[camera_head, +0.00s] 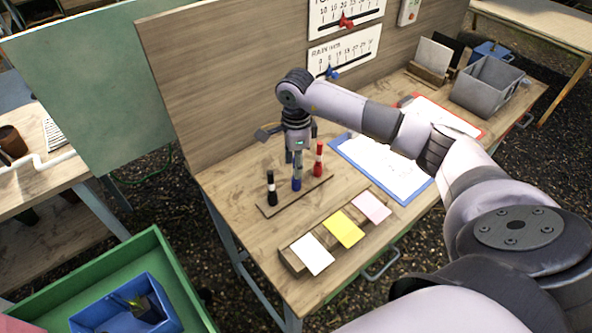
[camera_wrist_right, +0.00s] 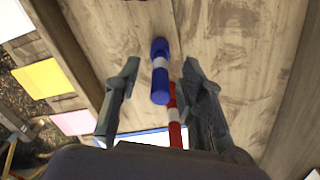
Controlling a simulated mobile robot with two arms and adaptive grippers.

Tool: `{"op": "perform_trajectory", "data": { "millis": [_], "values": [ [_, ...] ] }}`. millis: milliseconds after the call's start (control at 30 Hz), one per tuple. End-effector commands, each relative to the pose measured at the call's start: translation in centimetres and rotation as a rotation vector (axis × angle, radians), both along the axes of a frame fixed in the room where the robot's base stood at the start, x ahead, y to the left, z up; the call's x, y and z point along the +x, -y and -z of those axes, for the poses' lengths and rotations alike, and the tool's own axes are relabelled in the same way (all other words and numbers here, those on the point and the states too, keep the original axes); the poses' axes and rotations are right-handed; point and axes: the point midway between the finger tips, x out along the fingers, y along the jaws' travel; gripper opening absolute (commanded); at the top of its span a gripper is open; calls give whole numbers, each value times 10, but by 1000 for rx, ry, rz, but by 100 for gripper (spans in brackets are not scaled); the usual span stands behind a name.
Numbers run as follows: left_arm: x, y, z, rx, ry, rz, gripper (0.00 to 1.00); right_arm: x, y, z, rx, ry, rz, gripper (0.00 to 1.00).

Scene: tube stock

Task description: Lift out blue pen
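The blue pen (camera_head: 296,184) stands upright on a thin wooden strip (camera_head: 318,187), between the black pen (camera_head: 271,188) and the red pen (camera_head: 319,160). My right gripper (camera_head: 297,165) points down over the blue pen and hides its upper part in the head view. In the right wrist view, the blue pen (camera_wrist_right: 160,82), with a white band, is between the two fingers of my right gripper (camera_wrist_right: 161,68). The fingers are apart, with a gap on each side of it. The red pen (camera_wrist_right: 174,118) shows behind it. My left gripper is not in view.
White, yellow and pink note pads (camera_head: 344,230) lie at the bench's front edge. A blue clipboard (camera_head: 415,187) and a grey bin (camera_head: 487,88) are to the right. A wooden back panel (camera_head: 220,70) rises behind the pens. A green tray (camera_head: 150,250) is at lower left.

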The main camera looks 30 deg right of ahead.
Motion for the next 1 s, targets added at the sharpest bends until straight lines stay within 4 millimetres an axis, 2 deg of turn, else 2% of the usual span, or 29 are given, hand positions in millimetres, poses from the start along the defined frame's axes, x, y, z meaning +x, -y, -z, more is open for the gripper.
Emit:
{"op": "perform_trajectory", "data": {
  "millis": [67, 500, 833, 1000],
  "values": [
    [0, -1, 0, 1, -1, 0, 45, 0, 0, 0, 0, 0, 0, 30],
    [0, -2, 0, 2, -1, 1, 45, 0, 0, -1, 0, 0, 0, 1],
    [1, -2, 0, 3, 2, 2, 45, 0, 0, -2, 0, 1, 0, 0],
    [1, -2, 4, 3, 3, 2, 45, 1, 0, -12, 0, 3, 0, 0]
  ]
}}
